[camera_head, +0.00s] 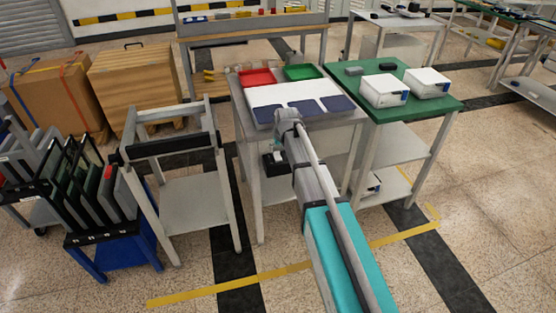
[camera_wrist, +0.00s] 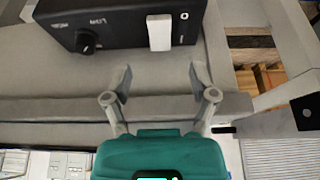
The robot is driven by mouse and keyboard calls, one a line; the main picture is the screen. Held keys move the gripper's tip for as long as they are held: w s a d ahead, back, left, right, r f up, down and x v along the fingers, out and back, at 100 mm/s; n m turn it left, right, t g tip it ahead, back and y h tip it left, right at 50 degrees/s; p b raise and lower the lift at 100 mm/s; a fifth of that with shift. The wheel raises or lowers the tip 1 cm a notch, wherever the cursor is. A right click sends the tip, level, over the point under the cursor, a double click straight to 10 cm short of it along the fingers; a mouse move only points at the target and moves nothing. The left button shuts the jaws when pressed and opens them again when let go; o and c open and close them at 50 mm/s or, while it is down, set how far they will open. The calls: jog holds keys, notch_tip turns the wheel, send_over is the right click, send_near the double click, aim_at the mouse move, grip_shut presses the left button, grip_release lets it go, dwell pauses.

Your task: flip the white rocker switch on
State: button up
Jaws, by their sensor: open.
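In the wrist view a black control box (camera_wrist: 120,27) sits on a grey surface at the top of the picture. The white rocker switch (camera_wrist: 159,32) is on its face, right of a black knob (camera_wrist: 86,41) and lettering that reads LOW. A small light mark sits just right of the switch. Which way the rocker is tilted I cannot tell. My gripper (camera_wrist: 160,80) is open and empty, its two fingers spread below the box, apart from the switch and roughly in line with it. In the head view my arm hides most of the gripper.
In the head view a grey table (camera_head: 357,118) holds a red tray (camera_head: 257,78), a green tray (camera_head: 302,72) and dark blue pads. A green-topped table (camera_head: 435,104) with white boxes stands to its right. A grey frame stand (camera_head: 195,200) is to its left.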

aim_at(278, 157)
jog(key=shift+b+x, duration=2.85)
jog(key=shift+x, duration=0.6)
